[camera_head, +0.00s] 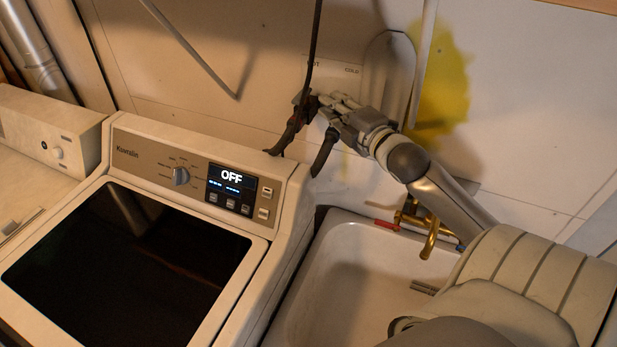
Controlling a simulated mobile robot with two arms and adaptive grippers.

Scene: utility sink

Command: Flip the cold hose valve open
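My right gripper (328,108) reaches in from the right and is at the hose connections on the back wall, above the gap between the washer and the sink. Its fingers cover the fittings there, so the cold hose valve and its lever position cannot be made out. One dark hose (290,134) bends down left of the fingers, and another dark hose (323,156) hangs below the gripper. Whether the fingers are closed on anything is unclear. My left gripper is not in view.
The washer (135,150) with a lit OFF display stands left of the sink (340,250). A brass faucet (430,236) and a red handle (386,224) are at the sink's back edge, under my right arm. A thin dark line hangs down the wall above the gripper.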

